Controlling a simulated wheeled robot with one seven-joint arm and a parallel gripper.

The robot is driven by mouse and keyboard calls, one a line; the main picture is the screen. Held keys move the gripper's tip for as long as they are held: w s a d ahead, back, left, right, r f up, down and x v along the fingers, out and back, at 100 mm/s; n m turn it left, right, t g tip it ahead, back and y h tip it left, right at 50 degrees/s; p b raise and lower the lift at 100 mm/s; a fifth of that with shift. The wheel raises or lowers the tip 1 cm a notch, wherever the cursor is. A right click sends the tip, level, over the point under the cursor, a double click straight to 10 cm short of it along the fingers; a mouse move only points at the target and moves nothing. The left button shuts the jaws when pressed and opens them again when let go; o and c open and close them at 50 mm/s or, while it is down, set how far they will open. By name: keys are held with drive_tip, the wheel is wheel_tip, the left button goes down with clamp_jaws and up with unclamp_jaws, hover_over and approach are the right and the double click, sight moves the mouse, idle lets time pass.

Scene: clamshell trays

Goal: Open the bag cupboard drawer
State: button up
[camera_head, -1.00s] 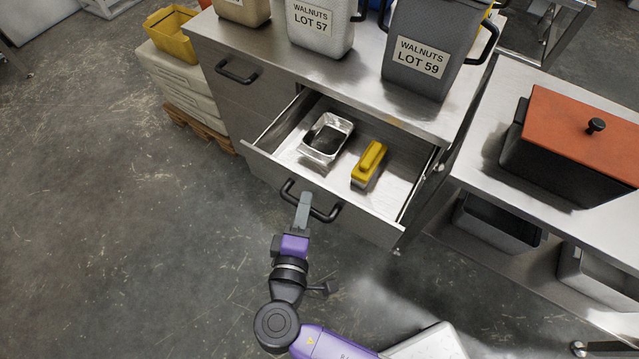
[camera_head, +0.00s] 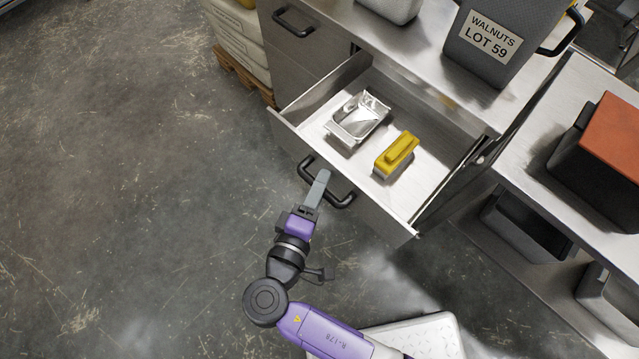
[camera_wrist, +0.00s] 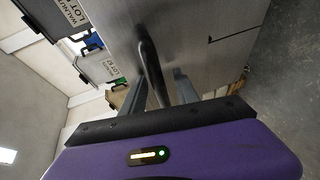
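The open drawer (camera_head: 287,138) of the steel cabinet stands well out from its opening. Its black bar handle (camera_head: 342,203) is on the front panel. My gripper (camera_head: 320,180) is at the handle, with its upper finger over the bar in the head view. Contact on both sides is hard to see.
A grey walnut bin (camera_head: 478,70) stands on the cabinet top (camera_head: 420,62). Another drawer handle (camera_head: 292,22) is at the upper left. A side table (camera_head: 540,150) bearing an orange-lidded black box (camera_head: 613,150) stands at right. The floor (camera_head: 130,190) at left is clear.

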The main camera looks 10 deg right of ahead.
drive_tip(key=shift+s, duration=0.1)
drive_tip(key=v, duration=0.7)
drive_tip(key=shift+s+a, duration=0.2)
drive_tip(key=shift+s, duration=0.05)
drive_tip(key=shift+a+r, duration=0.1)
idle(0.4)
